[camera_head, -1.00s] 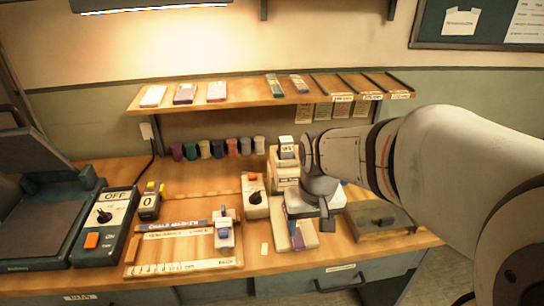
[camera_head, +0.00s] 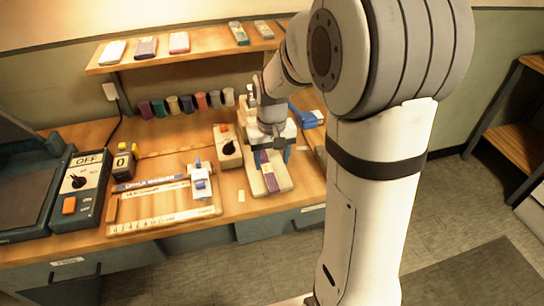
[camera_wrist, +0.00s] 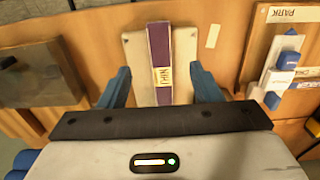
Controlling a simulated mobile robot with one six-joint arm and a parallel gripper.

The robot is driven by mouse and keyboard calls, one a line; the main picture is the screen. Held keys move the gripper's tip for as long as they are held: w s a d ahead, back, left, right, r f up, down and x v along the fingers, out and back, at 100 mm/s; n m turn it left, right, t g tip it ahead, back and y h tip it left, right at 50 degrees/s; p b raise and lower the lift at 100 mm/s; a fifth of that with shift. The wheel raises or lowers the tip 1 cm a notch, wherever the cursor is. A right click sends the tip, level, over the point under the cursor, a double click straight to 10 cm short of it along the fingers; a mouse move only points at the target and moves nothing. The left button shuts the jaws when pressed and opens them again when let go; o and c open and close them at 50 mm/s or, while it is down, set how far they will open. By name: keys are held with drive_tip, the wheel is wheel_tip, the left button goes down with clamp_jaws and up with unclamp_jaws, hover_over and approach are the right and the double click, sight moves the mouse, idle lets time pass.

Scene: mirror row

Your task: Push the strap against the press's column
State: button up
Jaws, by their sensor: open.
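The strap (camera_head: 272,184) is a purple strip with a pale label. It lies lengthwise on the cream base plate of the press (camera_head: 284,181). In the wrist view the strap (camera_wrist: 158,42) runs up the middle of the plate (camera_wrist: 182,45), its label near the lower end. My gripper (camera_head: 268,155) is over the press, its blue fingers apart. In the wrist view my gripper (camera_wrist: 161,88) has one finger on each side of the plate and strap, with nothing clamped. The press's column is mostly hidden behind my gripper; I cannot tell whether the strap touches it.
A cream box with a black knob (camera_head: 228,147) stands left of the press. Further left are a wooden board (camera_head: 150,225) with a blue-and-white slider (camera_head: 200,182) and a switch box marked OFF (camera_head: 82,190). Several coloured spools stand behind. A shelf (camera_head: 170,52) hangs above.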

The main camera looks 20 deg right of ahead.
sight(272, 181)
drive_tip(key=shift+f, duration=3.9)
drive_tip(key=c, duration=1.1)
